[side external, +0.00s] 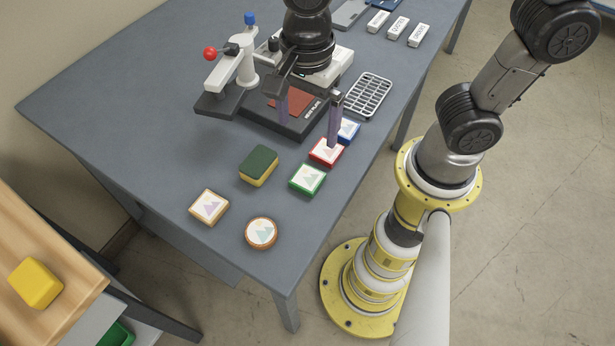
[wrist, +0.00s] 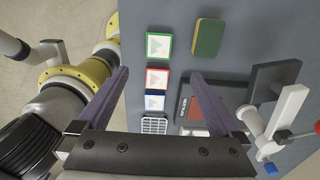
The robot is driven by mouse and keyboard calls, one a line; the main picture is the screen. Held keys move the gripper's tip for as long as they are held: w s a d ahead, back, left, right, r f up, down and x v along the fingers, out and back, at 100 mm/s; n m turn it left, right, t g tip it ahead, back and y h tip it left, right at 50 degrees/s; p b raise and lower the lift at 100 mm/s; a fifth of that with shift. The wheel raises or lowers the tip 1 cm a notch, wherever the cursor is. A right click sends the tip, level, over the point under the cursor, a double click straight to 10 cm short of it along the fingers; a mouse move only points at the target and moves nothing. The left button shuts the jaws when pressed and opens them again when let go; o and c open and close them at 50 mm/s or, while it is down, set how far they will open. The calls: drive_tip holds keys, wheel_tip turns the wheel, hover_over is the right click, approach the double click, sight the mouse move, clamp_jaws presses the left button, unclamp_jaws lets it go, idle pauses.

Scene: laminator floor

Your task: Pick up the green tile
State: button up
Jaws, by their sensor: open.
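The green tile (side external: 307,179) is a square with a green edge and a pale top with a picture. It lies flat on the grey table near its front right edge. In the wrist view the green tile (wrist: 159,46) is beyond my fingertips. My gripper (side external: 309,121) is open and empty, pointing down above the table. In the wrist view my gripper (wrist: 160,72) has its two purple fingers spread wide. The red tile (side external: 326,152) and the blue tile (side external: 348,130) lie in a row behind the green tile, close to one finger in the side view.
A green and yellow sponge (side external: 259,166) lies left of the green tile. A square wooden-edged tile (side external: 208,207) and a round one (side external: 261,233) are in front. A heat-plate press (side external: 290,112) with a red-knobbed lever and a wire rack (side external: 368,95) stand behind.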

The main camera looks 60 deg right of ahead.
sight(307, 177)
drive_tip(key=f, duration=1.4)
drive_tip(key=shift+s+a, duration=0.15)
drive_tip(key=shift+a, duration=0.05)
drive_tip(key=shift+r, duration=0.1)
drive_tip(key=c, duration=1.5)
